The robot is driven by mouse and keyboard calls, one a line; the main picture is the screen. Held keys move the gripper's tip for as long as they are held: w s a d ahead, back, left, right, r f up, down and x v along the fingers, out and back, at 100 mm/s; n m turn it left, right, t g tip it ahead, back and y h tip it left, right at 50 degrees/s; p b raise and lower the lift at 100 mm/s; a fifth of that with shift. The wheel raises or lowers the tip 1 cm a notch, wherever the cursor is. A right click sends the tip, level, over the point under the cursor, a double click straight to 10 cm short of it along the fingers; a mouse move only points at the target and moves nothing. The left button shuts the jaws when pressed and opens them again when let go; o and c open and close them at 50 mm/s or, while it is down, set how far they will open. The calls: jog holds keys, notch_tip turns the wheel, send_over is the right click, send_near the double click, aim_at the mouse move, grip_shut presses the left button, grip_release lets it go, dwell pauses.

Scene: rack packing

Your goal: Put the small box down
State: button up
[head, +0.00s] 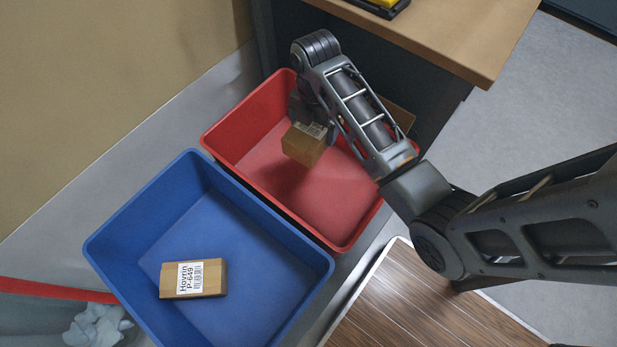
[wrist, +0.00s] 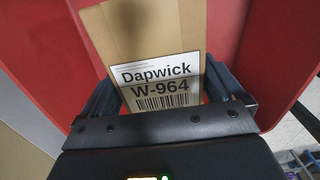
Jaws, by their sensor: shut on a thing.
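The small brown cardboard box (head: 303,146) is held by my gripper (head: 312,125) over the red bin (head: 340,235) in the head view. In the wrist view the box (wrist: 155,30) sits between the two fingers of my gripper (wrist: 168,95), which are shut on it. Its white label reads "Dapwick W-964" with a barcode. The red bin (wrist: 45,45) surrounds the box in the wrist view. I cannot tell exactly how far the box is above the bin floor. My arm covers part of the bin's right side.
A blue bin (head: 245,225) stands beside the red bin, holding a box labelled "Hovrin P-649" (head: 212,278). Another brown cardboard piece (head: 400,114) shows behind my arm. A wooden table (head: 470,45) stands at the back and a dark wood surface (head: 415,305) in front.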

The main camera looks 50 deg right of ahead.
jog(key=m, duration=0.1)
send_over(330, 182)
notch_tip(330, 182, down, 7)
jog(key=shift+d+f+b, duration=0.1)
jog(key=shift+f+b, duration=1.1)
jog(key=shift+f, duration=3.6)
jog(key=shift+f, duration=0.2)
jog(key=o, duration=0.9)
jog(key=shift+r, duration=0.1)
notch_tip(330, 182, up, 12)
jog(key=shift+r+p, duration=0.1)
jog(key=shift+p, duration=1)
